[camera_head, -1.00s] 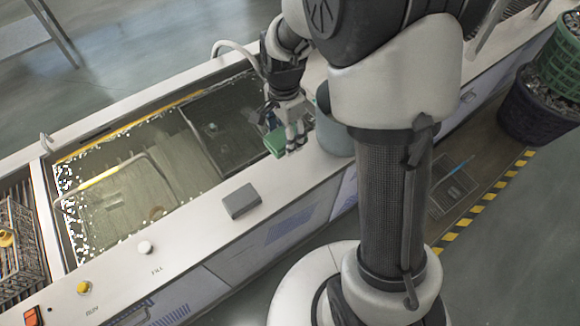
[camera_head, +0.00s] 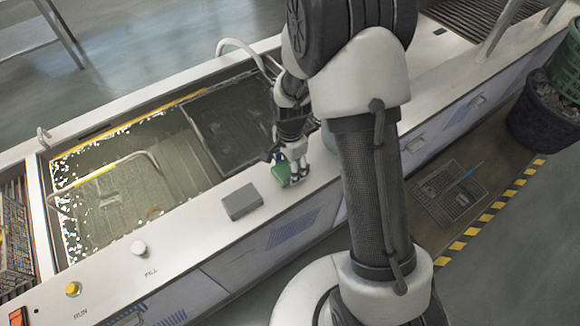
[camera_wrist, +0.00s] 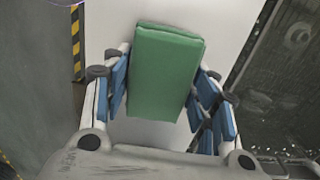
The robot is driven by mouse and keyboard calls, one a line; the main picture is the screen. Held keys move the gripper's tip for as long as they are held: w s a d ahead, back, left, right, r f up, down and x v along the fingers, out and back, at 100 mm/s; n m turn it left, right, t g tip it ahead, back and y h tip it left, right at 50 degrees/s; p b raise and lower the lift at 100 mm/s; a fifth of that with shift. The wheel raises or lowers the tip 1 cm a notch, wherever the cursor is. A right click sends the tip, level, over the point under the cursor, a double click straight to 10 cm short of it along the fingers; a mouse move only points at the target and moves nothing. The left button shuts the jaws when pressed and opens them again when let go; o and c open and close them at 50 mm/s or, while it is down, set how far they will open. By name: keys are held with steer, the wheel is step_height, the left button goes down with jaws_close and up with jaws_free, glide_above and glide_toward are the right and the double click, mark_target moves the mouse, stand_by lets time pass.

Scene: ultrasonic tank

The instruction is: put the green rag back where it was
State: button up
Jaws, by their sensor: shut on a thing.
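The green rag (camera_head: 281,173) is a folded green block at the front edge of the tank, over the white rim. My gripper (camera_head: 290,172) is shut on it, seen from above. In the wrist view the green rag (camera_wrist: 165,72) sits between the blue-padded fingers of my gripper (camera_wrist: 168,95), with the white counter behind it. Whether the rag touches the counter I cannot tell. A grey block (camera_head: 242,202) lies on the white rim to the left of the rag.
The tank (camera_head: 150,190) holds murky water and wire baskets, left of my gripper. A white hose (camera_head: 240,47) arches at its back edge. A white knob (camera_head: 138,248) and a yellow button (camera_head: 73,289) sit on the front rim. The rim between grey block and knob is clear.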

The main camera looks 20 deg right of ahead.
steer(key=shift+r, duration=0.1)
steer(key=shift+f, duration=0.2)
steer(key=o, duration=1)
steer(key=shift+o, duration=0.2)
steer(key=shift+r, duration=0.1)
